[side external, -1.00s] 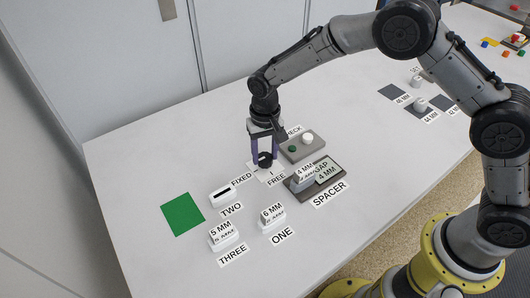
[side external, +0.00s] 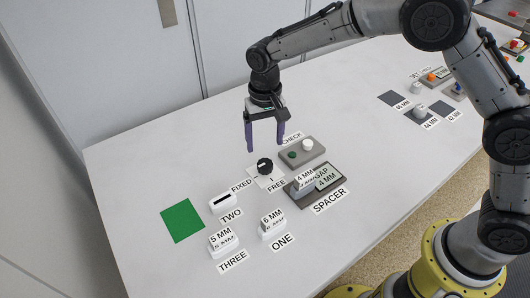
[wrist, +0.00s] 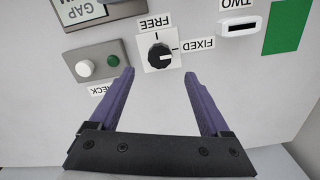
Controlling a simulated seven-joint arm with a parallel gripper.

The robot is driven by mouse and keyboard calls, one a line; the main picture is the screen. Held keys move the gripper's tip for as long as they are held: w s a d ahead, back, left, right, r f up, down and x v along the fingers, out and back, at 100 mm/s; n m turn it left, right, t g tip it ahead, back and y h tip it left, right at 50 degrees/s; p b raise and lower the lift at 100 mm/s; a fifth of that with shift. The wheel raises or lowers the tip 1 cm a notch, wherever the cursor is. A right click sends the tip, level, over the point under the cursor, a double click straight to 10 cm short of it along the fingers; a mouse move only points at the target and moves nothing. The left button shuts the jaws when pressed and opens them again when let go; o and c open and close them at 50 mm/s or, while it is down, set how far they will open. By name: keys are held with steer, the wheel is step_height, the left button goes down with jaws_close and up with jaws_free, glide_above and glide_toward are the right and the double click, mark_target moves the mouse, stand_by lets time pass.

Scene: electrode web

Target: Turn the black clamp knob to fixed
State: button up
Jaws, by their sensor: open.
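The black clamp knob (side external: 264,166) sits on a white plate with the FIXED label (side external: 242,185) and the FREE label (side external: 276,186) beside it. In the wrist view the knob (wrist: 160,54) shows a short white pointer line turned to the right, toward the FIXED label (wrist: 198,44) and away from the FREE label (wrist: 154,22). My gripper (side external: 265,148) is open and empty, raised above and behind the knob. In the wrist view its purple fingers (wrist: 158,72) are spread wide, apart from the knob.
A grey CHECK box (side external: 302,152) with a green and a white button stands right of the knob. A spacer holder (side external: 316,187) with a 4 MM block is at the front right. White blocks (side external: 224,241) and a slotted TWO piece (side external: 223,203) stand in front, near a green square (side external: 182,217).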

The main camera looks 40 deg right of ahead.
step_height(320, 180, up, 6)
steer(key=shift+r, duration=0.25)
steer(key=s+d+r+m+t, duration=0.1)
steer(key=s+d+r+t, duration=0.1)
steer(key=s+d+r, duration=0.55)
steer(key=s+d+r+t, duration=0.25)
steer(key=d+r, duration=0.25)
steer(key=r, duration=0.5)
steer(key=s+d+f+n+t, duration=0.1)
steer(key=s+d, duration=0.3)
steer(key=s, duration=1)
steer(key=s+d+f+n, duration=0.1)
steer(key=s+f+n, duration=0.2)
steer(key=s+f, duration=0.3)
steer(key=shift+f, duration=0.5)
